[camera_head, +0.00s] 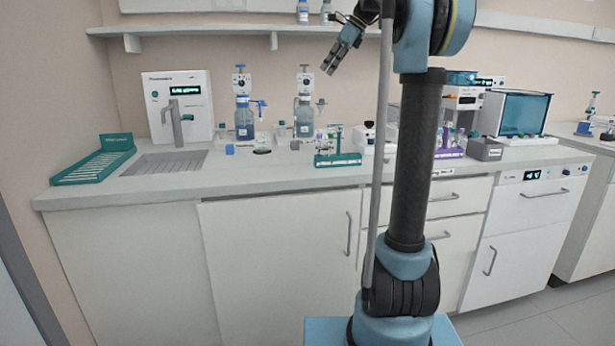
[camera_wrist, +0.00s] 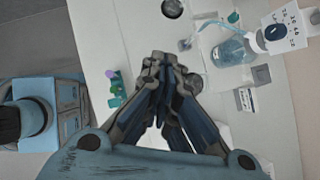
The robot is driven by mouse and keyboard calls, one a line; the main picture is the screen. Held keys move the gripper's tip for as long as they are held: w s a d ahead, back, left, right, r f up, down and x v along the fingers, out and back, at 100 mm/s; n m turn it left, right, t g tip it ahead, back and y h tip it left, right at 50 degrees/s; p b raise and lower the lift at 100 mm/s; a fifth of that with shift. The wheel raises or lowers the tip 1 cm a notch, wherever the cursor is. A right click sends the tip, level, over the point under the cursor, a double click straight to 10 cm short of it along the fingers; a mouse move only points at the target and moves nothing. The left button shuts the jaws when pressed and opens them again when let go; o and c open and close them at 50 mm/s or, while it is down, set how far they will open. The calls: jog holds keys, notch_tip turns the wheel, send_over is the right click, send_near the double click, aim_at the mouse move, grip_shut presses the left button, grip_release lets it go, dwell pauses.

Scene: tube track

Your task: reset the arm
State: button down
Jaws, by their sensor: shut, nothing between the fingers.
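My arm stands upright in front of the bench in the head view. My gripper (camera_head: 333,66) is raised high above the counter, just below the wall shelf, pointing down and to the left. In the wrist view my gripper (camera_wrist: 166,62) has its fingertips together with nothing between them. It is apart from all the bench items below it.
The counter (camera_head: 300,178) holds a teal rack (camera_head: 100,162), a sink (camera_head: 168,162), blue-liquid bottles (camera_head: 244,122) (camera_head: 304,118), a green tube rack (camera_head: 338,159) and a teal-windowed box (camera_head: 522,113). The wall shelf (camera_head: 200,29) is close above my gripper.

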jog(key=s+d+f+n+h, duration=0.2)
jog(key=s+f+n, duration=0.5)
jog(key=s+f, duration=0.6)
jog(key=s+d+f+n+h, duration=0.2)
jog(key=s+d+f+n, duration=0.3)
jog(key=s+f, duration=0.9)
jog(key=s+d+f+n+h, duration=0.2)
jog(key=s+d+f+n, duration=0.2)
jog(key=s+f+n, duration=0.5)
jog(key=s+f, duration=0.5)
jog(key=f, duration=0.7)
jog(key=shift+t+h, duration=0.3)
